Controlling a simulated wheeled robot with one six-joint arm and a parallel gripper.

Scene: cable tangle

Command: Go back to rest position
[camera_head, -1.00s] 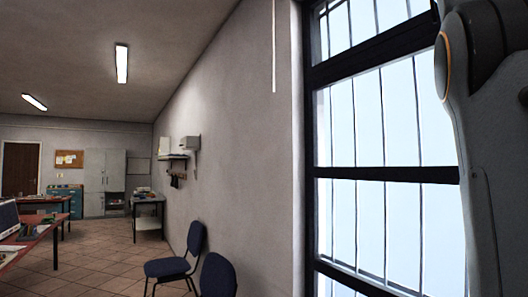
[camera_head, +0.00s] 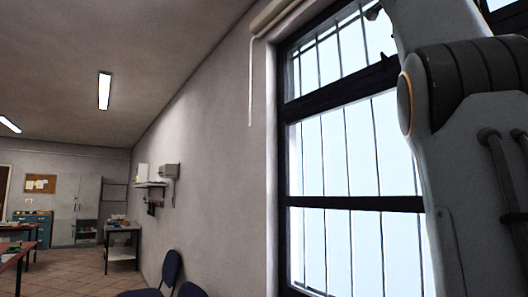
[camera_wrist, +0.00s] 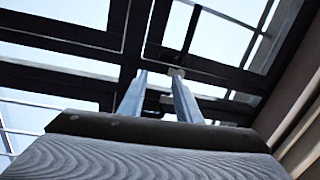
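My gripper (camera_wrist: 160,78) shows in the wrist view with its two grey fingers apart and nothing held between them. It points up towards the dark frame of a barred window (camera_wrist: 215,70). How near the fingertips are to the frame I cannot tell. In the head view my raised arm fills the right side, in front of the window (camera_head: 345,165). The gripper itself is not clear in that view. No cable is in sight.
A plain wall (camera_head: 215,150) runs left of the window. Dark blue chairs (camera_head: 170,272) stand along it at the bottom. A side table (camera_head: 122,232), grey cabinets (camera_head: 75,205) and a red-topped table (camera_head: 15,252) are farther back. Floor between them is open.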

